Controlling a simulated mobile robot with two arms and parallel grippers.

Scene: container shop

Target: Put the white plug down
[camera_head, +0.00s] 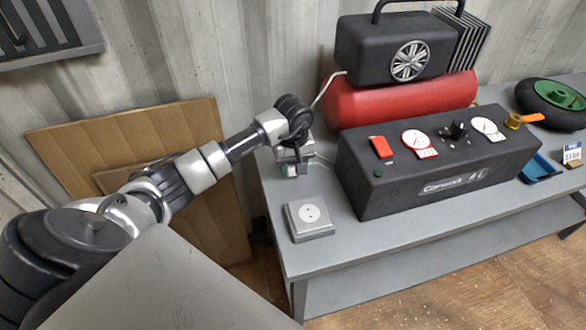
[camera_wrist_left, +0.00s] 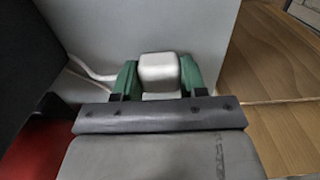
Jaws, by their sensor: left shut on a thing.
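The white plug (camera_wrist_left: 159,72) sits between the green fingers of my left gripper (camera_wrist_left: 157,80) in the left wrist view, with its pale cord running off to the left. In the head view my left gripper (camera_head: 292,168) is at the back left corner of the grey table (camera_head: 412,232), and the plug there is mostly hidden by the gripper. The gripper is shut on the plug, close above or at the tabletop; I cannot tell if the plug touches it. My right gripper is not in view.
A grey socket box (camera_head: 310,218) stands on the table in front of the gripper. A black compressor control box (camera_head: 436,160) and a red tank (camera_head: 400,98) stand to the right. A wheel (camera_head: 555,103) and a blue tray (camera_head: 540,168) lie farther right. Wooden panels (camera_head: 135,150) lean on the wall.

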